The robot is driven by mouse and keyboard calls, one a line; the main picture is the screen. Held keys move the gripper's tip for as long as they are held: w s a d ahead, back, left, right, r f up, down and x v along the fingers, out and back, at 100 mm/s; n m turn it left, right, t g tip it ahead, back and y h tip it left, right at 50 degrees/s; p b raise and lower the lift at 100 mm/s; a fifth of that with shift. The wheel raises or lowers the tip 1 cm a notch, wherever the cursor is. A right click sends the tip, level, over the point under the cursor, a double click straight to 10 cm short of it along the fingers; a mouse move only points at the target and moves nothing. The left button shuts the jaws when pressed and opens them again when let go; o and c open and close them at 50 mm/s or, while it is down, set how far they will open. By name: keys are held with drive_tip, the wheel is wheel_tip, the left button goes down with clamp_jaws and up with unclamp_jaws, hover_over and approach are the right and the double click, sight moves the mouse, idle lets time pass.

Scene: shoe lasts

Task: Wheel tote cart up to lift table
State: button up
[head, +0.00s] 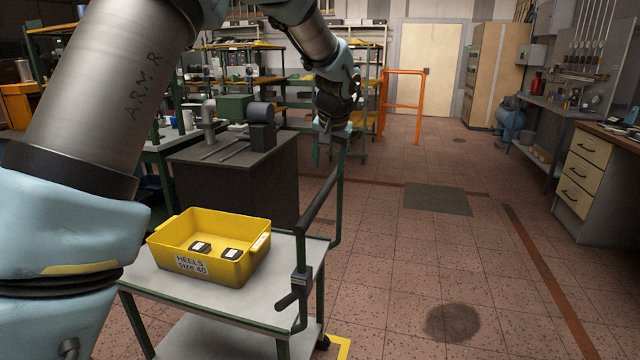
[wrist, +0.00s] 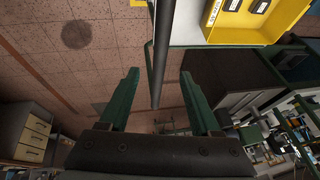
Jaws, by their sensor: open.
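The tote cart (head: 285,318) is a grey-topped cart with a green frame at lower centre in the head view. A yellow tote (head: 215,272) labelled "HEELS size 40" sits on its top, with two dark pieces inside. The cart's dark handle bar (head: 318,203) rises along its right side. My gripper (head: 335,143) is open at the bar's far upper end. In the wrist view the bar (wrist: 162,50) runs between the two green fingers (wrist: 159,74), with space on both sides. Whether it touches either finger, I cannot tell. I cannot clearly identify the lift table.
A dark cabinet (head: 235,180) with a machine on top stands just behind the cart. An orange rail (head: 403,105) and shelves are further back. A drawer bench (head: 585,175) stands at right. The tiled floor (head: 450,260) right of the cart is clear, with a grey mat (head: 437,199).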

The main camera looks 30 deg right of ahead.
sight(324, 189)
drive_tip(key=p+x, duration=0.2)
drive_tip(key=x, duration=0.7)
drive_tip(key=shift+w+f, duration=0.15)
drive_tip(key=shift+f, duration=0.2)
clamp_jaws()
idle(0.9)
